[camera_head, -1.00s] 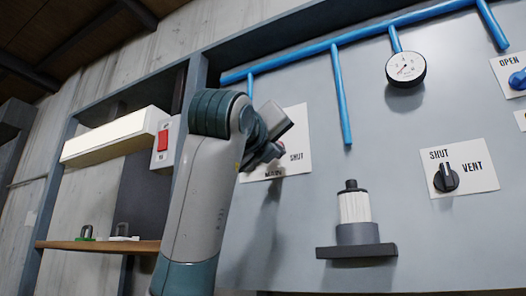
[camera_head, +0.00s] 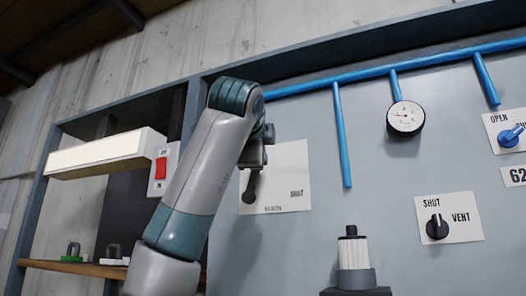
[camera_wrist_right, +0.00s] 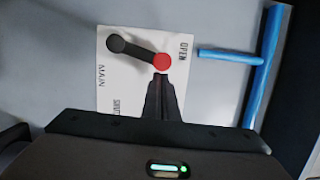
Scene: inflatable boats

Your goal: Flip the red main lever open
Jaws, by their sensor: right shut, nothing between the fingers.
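The main lever has a red knob (camera_wrist_right: 162,62) and a black arm running to a round black pivot (camera_wrist_right: 116,43). It sits on a white plate (camera_wrist_right: 140,90) marked OPEN, MAIN and SHUT. The lever points close to OPEN, tilted slightly to the SHUT side. My right gripper (camera_wrist_right: 162,76) is shut and empty, its tips against or just beside the knob on the SHUT side. In the head view the pivot (camera_head: 248,197) shows at the plate's lower left, its arm running up. My right gripper (camera_head: 256,156) hides the knob there. My left gripper is out of view.
A blue pipe (camera_head: 343,135) hangs right of the plate, and a gauge (camera_head: 405,117) is farther right. A vent knob (camera_head: 437,227) and a filter (camera_head: 353,254) are lower right. A red switch (camera_head: 161,168) is behind my arm on the left.

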